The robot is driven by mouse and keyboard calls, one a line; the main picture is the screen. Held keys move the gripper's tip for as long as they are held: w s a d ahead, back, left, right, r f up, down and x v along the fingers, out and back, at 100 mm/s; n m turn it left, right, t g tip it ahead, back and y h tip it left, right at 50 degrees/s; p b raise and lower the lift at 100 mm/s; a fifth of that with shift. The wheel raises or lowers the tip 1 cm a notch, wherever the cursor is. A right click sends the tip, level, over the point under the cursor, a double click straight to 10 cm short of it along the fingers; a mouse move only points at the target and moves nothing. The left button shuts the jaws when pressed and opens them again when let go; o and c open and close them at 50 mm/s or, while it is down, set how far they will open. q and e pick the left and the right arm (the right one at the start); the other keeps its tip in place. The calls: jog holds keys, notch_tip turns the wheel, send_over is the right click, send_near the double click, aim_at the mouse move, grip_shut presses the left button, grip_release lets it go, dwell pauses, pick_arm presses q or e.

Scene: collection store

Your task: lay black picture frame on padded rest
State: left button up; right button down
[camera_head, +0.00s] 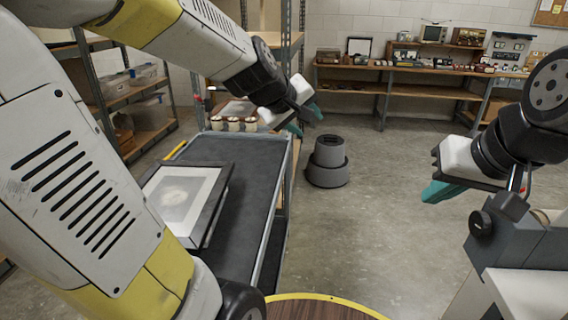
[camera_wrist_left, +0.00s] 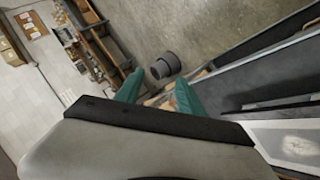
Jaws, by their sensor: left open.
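A black picture frame (camera_head: 183,195) with a pale mount lies face up on the near left of a dark-topped cart (camera_head: 250,175). The frame also shows at the lower right of the left wrist view (camera_wrist_left: 298,143). I cannot clearly make out a padded rest. My left gripper (camera_head: 304,118) is open and empty, over the far right end of the cart and apart from the frame; its two teal fingers show spread in the left wrist view (camera_wrist_left: 158,94). My right gripper (camera_head: 442,190) is at the right over open floor, far from the frame. Its finger gap is not visible.
A grey stepped stool (camera_head: 328,163) stands on the floor right of the cart. A tray with white rounded items (camera_head: 234,122) is at the cart's far end. Metal shelving with bins (camera_head: 145,75) stands left. A long bench (camera_head: 425,72) with devices lines the back wall.

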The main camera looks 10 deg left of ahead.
pick_arm(q)
jog(key=s+a+f+m+g, duration=0.1)
jog(key=s+m, duration=0.1)
jog(key=s, duration=0.4)
jog(key=s+a+f+m+g, duration=0.1)
jog(key=s+m, duration=0.2)
jog(key=s, duration=0.3)
jog(key=s+a+m+g+y, duration=0.1)
jog(key=s+m, duration=0.1)
jog(key=s, duration=0.4)
jog(key=shift+s+f+m+g, duration=0.25)
jog(key=shift+f+m+g, duration=0.05)
jog(key=shift+f+m, duration=0.1)
jog(key=shift+a, duration=0.15)
